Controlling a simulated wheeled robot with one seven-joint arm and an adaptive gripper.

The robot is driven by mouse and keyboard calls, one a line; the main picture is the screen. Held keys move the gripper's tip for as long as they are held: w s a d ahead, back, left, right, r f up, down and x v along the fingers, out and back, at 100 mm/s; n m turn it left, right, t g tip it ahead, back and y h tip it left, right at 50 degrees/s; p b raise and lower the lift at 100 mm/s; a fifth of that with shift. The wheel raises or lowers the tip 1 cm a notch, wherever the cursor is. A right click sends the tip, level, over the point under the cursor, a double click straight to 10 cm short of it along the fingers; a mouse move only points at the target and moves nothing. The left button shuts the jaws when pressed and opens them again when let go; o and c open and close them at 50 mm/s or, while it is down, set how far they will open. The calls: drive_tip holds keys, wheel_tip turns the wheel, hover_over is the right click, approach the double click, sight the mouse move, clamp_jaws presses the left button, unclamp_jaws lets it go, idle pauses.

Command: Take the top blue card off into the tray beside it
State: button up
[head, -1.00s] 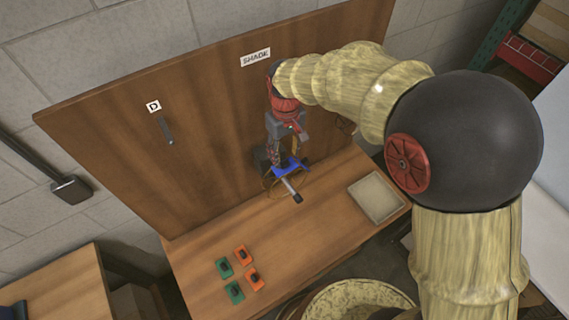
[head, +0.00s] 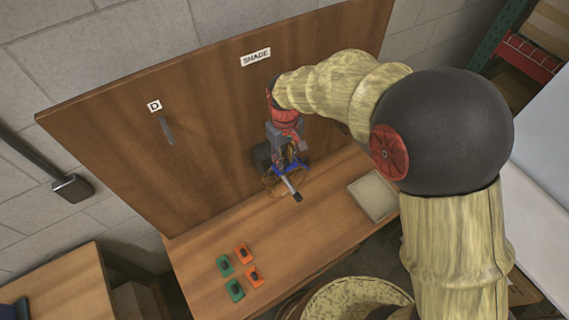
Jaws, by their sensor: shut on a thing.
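My gripper (head: 288,160) points down in front of the wooden board. It is shut on the blue card (head: 302,165), which shows only in part around the fingers. A peg with a dark tip (head: 296,197) sticks out below the card, with thin yellowish loops beside it. My fingers hide most of the card, so I cannot tell whether it still touches the peg. The shallow grey tray (head: 374,196) lies on the table to the right of the gripper, partly behind my arm.
Two green cards (head: 224,266) and two orange cards (head: 254,276) with dark knobs lie at the table's front left. The upright board (head: 200,150) has a dark peg (head: 166,130) under a D label. The table's middle (head: 300,235) is clear.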

drive_tip(key=c, duration=0.3)
drive_tip(key=shift+r, duration=0.1)
drive_tip(key=shift+r, duration=0.45)
wheel_tip(320, 180, up, 2)
drive_tip(key=shift+s+r, duration=0.1)
drive_tip(key=shift+r, duration=0.1)
drive_tip(key=s+a+r+b, duration=0.2)
drive_tip(key=s+r, duration=0.7)
drive_tip(key=s, duration=0.4)
drive_tip(key=shift+s+r+b, duration=0.2)
drive_tip(key=shift+s+b, duration=0.15)
drive_tip(key=shift+b, duration=0.05)
